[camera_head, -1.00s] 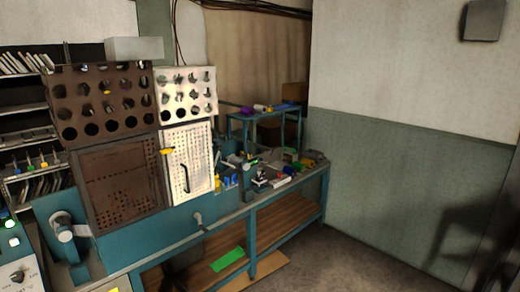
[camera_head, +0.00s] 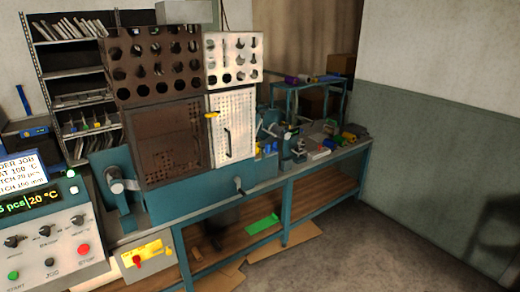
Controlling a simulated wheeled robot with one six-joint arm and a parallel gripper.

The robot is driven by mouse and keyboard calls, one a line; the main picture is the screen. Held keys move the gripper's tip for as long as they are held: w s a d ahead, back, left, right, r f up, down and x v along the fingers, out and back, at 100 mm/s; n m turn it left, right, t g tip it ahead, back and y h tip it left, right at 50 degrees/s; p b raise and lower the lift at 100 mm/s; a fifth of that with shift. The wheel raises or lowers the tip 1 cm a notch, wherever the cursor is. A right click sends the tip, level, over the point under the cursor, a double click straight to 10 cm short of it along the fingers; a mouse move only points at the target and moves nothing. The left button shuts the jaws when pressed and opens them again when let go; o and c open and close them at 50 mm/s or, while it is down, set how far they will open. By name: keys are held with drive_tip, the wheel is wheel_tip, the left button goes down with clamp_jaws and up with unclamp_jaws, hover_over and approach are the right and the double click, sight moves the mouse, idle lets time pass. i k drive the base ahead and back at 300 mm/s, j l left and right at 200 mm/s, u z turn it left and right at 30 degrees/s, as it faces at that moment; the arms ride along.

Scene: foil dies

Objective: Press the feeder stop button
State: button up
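A grey control panel (camera_head: 52,262) stands at the lower left, partly cut off by the left edge. It has a red round button (camera_head: 84,249) at its lower right with a label that reads STOP. A green button (camera_head: 13,275) marked START sits at the panel's lower left, and several dark knobs are above. My gripper is not in view.
A teal machine with a brown perforated cabinet (camera_head: 165,140) and a white door (camera_head: 236,140) stands behind. A workbench (camera_head: 310,170) runs to the right. Grey floor (camera_head: 400,245) is open at the lower right.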

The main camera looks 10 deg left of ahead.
sight(83, 249)
drive_tip(key=u, duration=2.1)
